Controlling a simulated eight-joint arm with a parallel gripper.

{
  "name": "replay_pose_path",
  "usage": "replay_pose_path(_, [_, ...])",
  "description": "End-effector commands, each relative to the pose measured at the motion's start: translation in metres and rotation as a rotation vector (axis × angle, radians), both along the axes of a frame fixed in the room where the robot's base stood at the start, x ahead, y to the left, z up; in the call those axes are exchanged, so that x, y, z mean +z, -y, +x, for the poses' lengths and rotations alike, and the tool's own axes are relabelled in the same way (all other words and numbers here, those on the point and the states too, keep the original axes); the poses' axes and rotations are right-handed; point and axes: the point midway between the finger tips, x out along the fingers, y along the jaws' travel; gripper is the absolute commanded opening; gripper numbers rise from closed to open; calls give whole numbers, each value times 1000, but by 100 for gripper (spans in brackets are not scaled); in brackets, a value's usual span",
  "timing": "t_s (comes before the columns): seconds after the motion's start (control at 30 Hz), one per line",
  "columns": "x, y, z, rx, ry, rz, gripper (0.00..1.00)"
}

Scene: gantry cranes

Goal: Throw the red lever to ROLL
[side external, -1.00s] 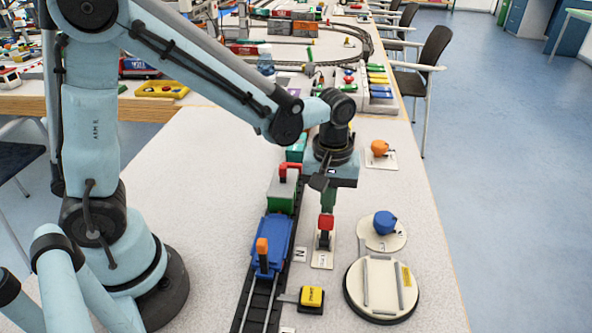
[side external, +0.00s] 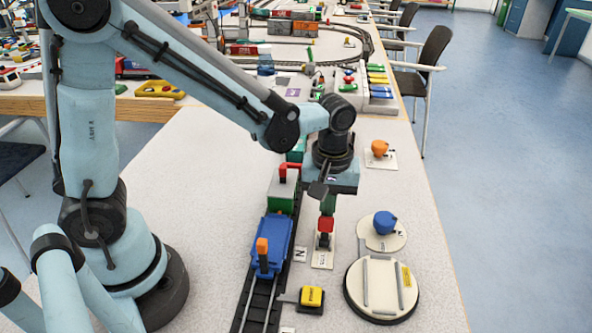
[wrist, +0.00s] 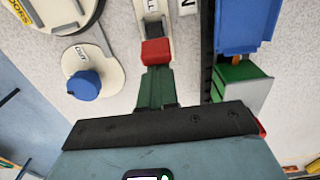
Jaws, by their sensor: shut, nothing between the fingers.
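The red lever (side external: 326,224) has a red block handle on a dark stem and stands on a small cream plate (side external: 322,260) beside the track. Its handle also shows in the wrist view (wrist: 155,51), upper middle. The lettering on its plate is too small to read surely. My gripper (side external: 327,207) points down at the handle. In the wrist view its green fingers (wrist: 156,80) are together, with their tips at the near face of the red handle. They appear to touch it, not grip it.
A track with a blue wagon (side external: 270,245) and a green wagon (side external: 282,195) runs just left of the lever. A blue knob (side external: 384,221) and a round turntable (side external: 350,290) stand to the right. A yellow block (side external: 311,297) sits in front; an orange knob (side external: 379,148) is behind.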

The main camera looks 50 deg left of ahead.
Motion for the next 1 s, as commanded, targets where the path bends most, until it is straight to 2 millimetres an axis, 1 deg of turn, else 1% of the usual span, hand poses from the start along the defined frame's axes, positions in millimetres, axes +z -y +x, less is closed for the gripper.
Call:
replay_pose_path(0.57, [0,15,-15,-2,0,0,0])
replay_pose_path(1.0, [0,6,-6,1,0,0,0])
